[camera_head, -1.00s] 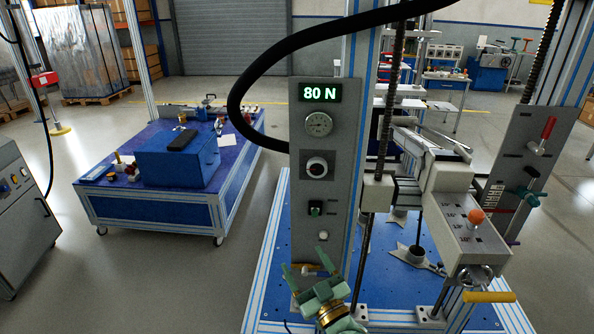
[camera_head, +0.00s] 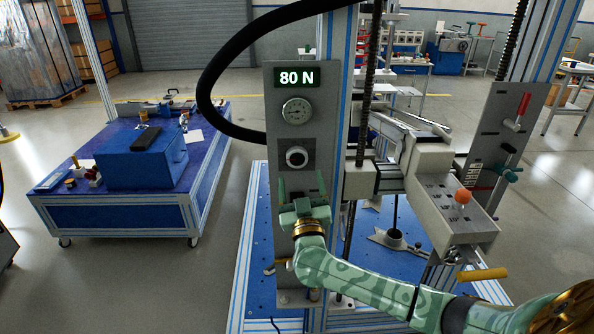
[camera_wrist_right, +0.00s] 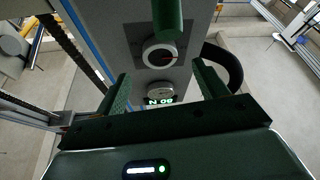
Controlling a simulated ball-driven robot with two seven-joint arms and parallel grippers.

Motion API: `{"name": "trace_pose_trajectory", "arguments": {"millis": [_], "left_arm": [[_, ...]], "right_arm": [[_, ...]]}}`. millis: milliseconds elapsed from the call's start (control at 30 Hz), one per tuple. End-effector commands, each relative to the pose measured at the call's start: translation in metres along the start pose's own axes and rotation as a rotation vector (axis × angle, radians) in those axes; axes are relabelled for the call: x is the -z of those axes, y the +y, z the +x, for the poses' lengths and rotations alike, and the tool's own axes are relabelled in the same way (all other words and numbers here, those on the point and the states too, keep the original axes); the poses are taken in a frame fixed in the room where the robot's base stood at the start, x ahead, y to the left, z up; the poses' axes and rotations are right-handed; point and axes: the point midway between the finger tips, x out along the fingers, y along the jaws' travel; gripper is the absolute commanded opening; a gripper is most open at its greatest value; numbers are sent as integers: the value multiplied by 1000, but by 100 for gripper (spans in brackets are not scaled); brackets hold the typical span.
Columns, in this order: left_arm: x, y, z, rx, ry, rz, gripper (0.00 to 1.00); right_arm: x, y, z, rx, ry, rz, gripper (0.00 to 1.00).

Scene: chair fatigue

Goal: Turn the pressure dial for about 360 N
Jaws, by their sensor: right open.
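The pressure dial (camera_head: 297,157) is a dark round knob with a white ring on the upright grey panel (camera_head: 285,245). My right gripper (camera_head: 302,188) is open and empty, just below the dial in the head view. In the right wrist view its fingers (camera_wrist_right: 163,88) stand apart, with the dial visible beyond them and not between their tips. The display (camera_head: 296,78) above reads 80 N. My left gripper is not in view.
A green cylinder (camera_wrist_right: 167,18) juts out near the dial in the wrist view. A thick black hose (camera_head: 212,75) curves left of the panel. The machine's orange-knobbed box (camera_head: 455,215) stands right.

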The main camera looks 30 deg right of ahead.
Motion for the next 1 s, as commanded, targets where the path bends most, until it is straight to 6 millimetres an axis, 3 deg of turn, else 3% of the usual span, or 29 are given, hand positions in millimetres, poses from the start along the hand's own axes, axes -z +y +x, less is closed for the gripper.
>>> {"name": "trace_pose_trajectory", "arguments": {"millis": [100, 300, 633, 667, 800, 1000], "left_arm": [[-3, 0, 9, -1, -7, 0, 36], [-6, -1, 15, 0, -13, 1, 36], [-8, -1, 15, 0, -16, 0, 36], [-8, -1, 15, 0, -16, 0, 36], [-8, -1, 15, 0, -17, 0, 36], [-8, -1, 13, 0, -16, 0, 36]], "right_arm": [[-2, -1, 24, -1, 2, -2, 72], [-1, -1, 48, 0, 0, -1, 72], [0, 0, 54, 0, -1, 0, 72], [0, 0, 54, 0, 0, 0, 69], [0, 0, 53, 0, 0, 0, 30], [0, 0, 53, -1, -1, 3, 27]]}}
